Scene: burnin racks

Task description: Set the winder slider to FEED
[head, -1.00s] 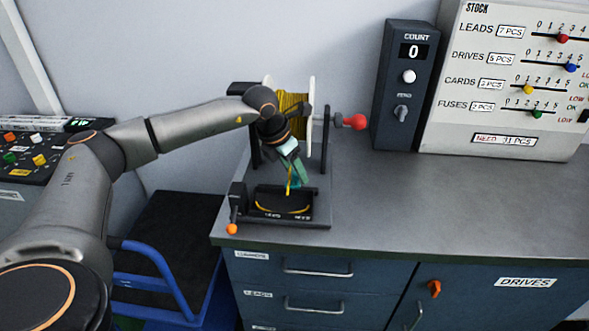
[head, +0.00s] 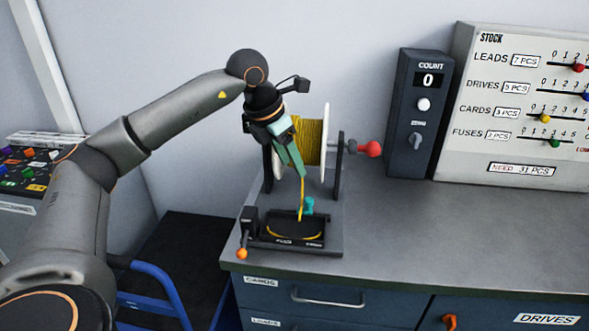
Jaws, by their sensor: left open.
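The winder stands near the left end of the grey bench, with a spool of yellow wire (head: 312,142) between white flanges. A yellow strand runs down to a black tray (head: 290,228) on its base. A small teal knob (head: 308,205) stands at the back of this tray, right of the strand; it looks like the slider. My right gripper is not in view.
A red crank knob (head: 373,149) sticks out right of the spool. An orange-tipped lever (head: 242,253) is at the base's front left. A count box (head: 419,115) reading 0 and a stock board (head: 520,110) stand behind. The bench (head: 450,235) to the right is clear.

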